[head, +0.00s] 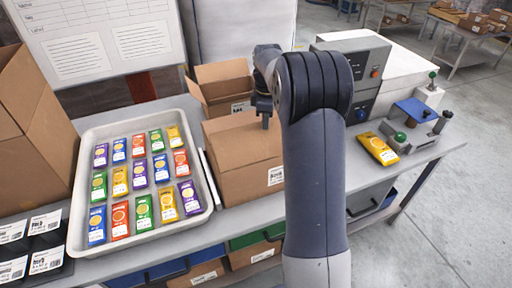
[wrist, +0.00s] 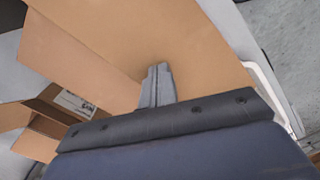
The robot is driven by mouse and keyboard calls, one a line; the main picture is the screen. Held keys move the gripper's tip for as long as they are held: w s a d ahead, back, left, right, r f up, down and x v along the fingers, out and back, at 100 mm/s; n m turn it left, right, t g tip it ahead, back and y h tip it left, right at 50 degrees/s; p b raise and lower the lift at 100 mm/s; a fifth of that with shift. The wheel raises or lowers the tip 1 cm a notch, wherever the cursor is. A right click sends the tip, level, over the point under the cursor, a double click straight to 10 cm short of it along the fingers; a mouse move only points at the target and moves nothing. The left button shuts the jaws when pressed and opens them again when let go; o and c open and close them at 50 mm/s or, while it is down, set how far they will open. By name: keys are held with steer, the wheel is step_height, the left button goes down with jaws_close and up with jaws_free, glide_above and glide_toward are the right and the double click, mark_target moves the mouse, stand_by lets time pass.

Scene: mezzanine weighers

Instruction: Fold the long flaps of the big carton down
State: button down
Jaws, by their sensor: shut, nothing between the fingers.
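A brown carton (head: 232,182) with a white label on its front stands mid-table. Its top looks covered by a flap (head: 235,138) lying roughly flat; my arm hides its right side. My gripper (head: 265,122) is shut and empty, fingers pointing down at this top. In the wrist view, my gripper's closed fingertips (wrist: 158,68) are at a broad brown cardboard panel (wrist: 190,45); I cannot tell whether they touch it. Another flap (wrist: 60,45) sticks out at the left there.
A tray (head: 75,205) of colourful packets stands left, beside a tall carton (head: 35,125) cut by the frame. Behind the middle carton is an open carton (head: 222,73) with raised flaps. A grey machine (head: 350,50) and a yellow packet (head: 377,148) are at right.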

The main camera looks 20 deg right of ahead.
steer(key=shift+w+f, duration=0.35)
steer(key=shift+f, duration=0.05)
steer(key=shift+w+f, duration=0.4)
steer(key=shift+f, duration=0.35)
steer(key=shift+w+f, duration=0.35)
steer(key=shift+f, duration=0.55)
step_height(320, 180, up, 8)
steer(key=shift+r, duration=0.1)
stand_by(0.4)
